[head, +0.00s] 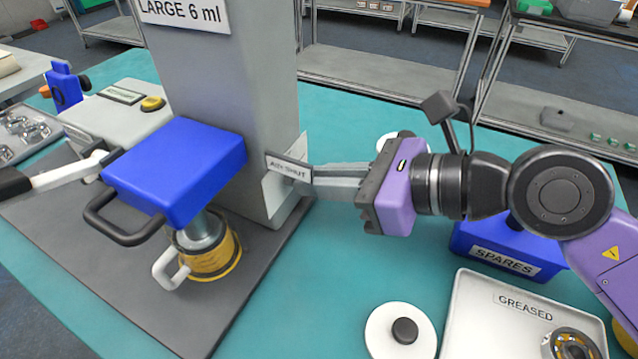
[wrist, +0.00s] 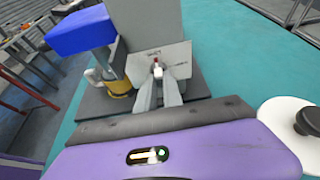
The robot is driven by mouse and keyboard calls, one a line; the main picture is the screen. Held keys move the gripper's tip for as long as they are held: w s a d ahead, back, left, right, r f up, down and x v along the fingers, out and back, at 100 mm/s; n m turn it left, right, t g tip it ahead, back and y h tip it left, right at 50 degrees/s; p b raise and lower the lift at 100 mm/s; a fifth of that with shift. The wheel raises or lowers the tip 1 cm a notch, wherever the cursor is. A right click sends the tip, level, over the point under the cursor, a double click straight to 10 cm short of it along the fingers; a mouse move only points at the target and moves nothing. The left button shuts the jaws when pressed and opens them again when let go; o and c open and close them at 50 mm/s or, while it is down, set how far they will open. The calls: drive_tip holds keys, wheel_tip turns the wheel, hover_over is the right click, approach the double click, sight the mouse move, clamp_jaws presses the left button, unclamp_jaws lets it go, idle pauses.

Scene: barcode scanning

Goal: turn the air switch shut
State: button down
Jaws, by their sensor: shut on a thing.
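The air switch is on a small pale plate (wrist: 170,58) on the side of the grey machine column (head: 240,100). A label reading what looks like "AIR SHUT" (head: 289,168) shows beside it in the head view. My gripper (head: 312,176) reaches in from the right with its fingers at the plate. In the wrist view my gripper (wrist: 159,80) is shut on a small light-coloured switch lever (wrist: 158,71). The fingers hide most of the lever, and I cannot tell its exact angle.
A blue machine head (head: 175,170) with a black handle overhangs a yellow-banded cup (head: 212,252). A blue SPARES bin (head: 505,250), a GREASED tray (head: 480,290) and a white round lid (head: 385,335) stand right. The teal table (head: 320,270) is clear at the front middle.

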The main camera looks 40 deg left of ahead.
idle(0.3)
drive_tip(key=c, duration=1.5)
unclamp_jaws()
drive_tip(key=shift+d, duration=0.1)
drive_tip(key=v, duration=0.7)
drive_tip(key=shift+w+d+r, duration=0.1)
drive_tip(key=shift+d+r, duration=0.05)
drive_tip(key=shift+d, duration=0.15)
